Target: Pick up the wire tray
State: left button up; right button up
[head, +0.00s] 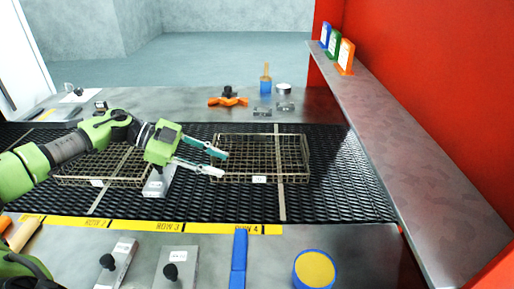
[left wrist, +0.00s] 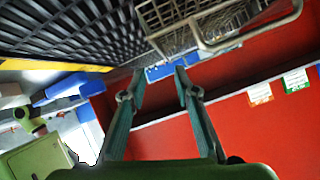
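A wire tray (head: 292,180) with a white label on its front lies on the black mesh belt, right of the middle in the head view. Its wire corner and rim also show at the top right of the left wrist view (left wrist: 195,30). A second wire tray (head: 128,181) lies on the belt at the left, partly hidden by my left arm. My left gripper (head: 225,164) is open and empty, its fingers pointing right at the near tray's left end. In the left wrist view its two fingers (left wrist: 160,72) stand apart with nothing between them.
A grey block (head: 157,184) sits between the trays. A yellow strip (head: 185,227) edges the belt. In front are grey blocks with black knobs (head: 177,272), a blue bar (head: 239,262) and a yellow-topped round item (head: 315,269). A grey ledge (head: 410,160) and red wall (head: 440,70) bound the right.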

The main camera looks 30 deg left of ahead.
aim_at(252, 174)
pick_arm(q)
jog(key=shift+w, duration=0.25)
jog(key=shift+w+d+f, duration=0.1)
jog(key=shift+w+d, duration=0.1)
jog(key=p+x, duration=0.1)
jog(key=x, duration=0.4)
jog(key=shift+d, duration=0.3)
jog(key=shift+w+d+f+p, duration=0.3)
jog(key=p+x, duration=0.1)
jog(key=x, duration=0.3)
jog(key=shift+w+d+f, duration=0.1)
jog(key=shift+d, duration=0.2)
grip_shut()
